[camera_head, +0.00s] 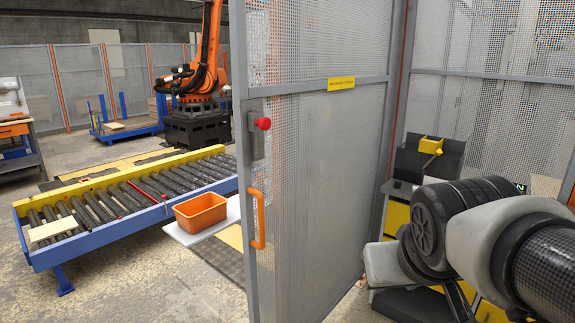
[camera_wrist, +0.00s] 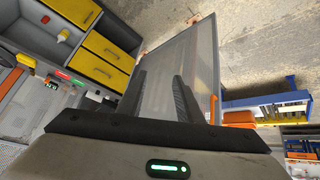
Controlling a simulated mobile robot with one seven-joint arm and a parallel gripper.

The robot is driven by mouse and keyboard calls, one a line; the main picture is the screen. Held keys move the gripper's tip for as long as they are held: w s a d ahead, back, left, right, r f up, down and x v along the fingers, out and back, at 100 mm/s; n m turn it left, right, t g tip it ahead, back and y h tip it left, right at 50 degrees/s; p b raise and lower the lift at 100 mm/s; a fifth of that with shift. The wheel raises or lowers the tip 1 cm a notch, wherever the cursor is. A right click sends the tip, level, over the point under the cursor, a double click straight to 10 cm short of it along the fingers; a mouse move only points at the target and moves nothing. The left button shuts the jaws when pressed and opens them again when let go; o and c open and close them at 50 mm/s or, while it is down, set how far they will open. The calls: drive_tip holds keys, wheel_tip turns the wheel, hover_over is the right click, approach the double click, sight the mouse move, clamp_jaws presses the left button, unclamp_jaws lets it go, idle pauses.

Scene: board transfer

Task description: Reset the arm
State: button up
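My arm reaches in from the lower right of the head view, in front of a yellow-and-dark workstation. Its end is low there and partly cut off by the bottom edge. In the wrist view, my gripper (camera_wrist: 160,76) shows two dark fingers spread apart with a clear gap. Nothing is held between them. The mesh door panel (camera_wrist: 190,62) shows beyond the fingers. The view from the wrist is tilted, so the surroundings appear turned.
A mesh door (camera_head: 315,170) with an orange handle (camera_head: 257,218) stands left of my arm. Beyond it are a roller conveyor (camera_head: 120,200), an orange bin (camera_head: 200,213) and an orange robot arm (camera_head: 208,50). Yellow drawers (camera_wrist: 103,47) are left of my gripper in the wrist view.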

drive_tip(key=s+a+f+g+y, duration=0.1)
drive_tip(key=s+a+f, duration=0.15)
drive_tip(key=s, duration=0.45)
wheel_tip(320, 180, up, 14)
drive_tip(key=p, duration=1.4)
drive_tip(key=shift+a+r+g, duration=0.2)
drive_tip(key=shift+a+g, duration=0.05)
drive_tip(key=shift+g, duration=0.05)
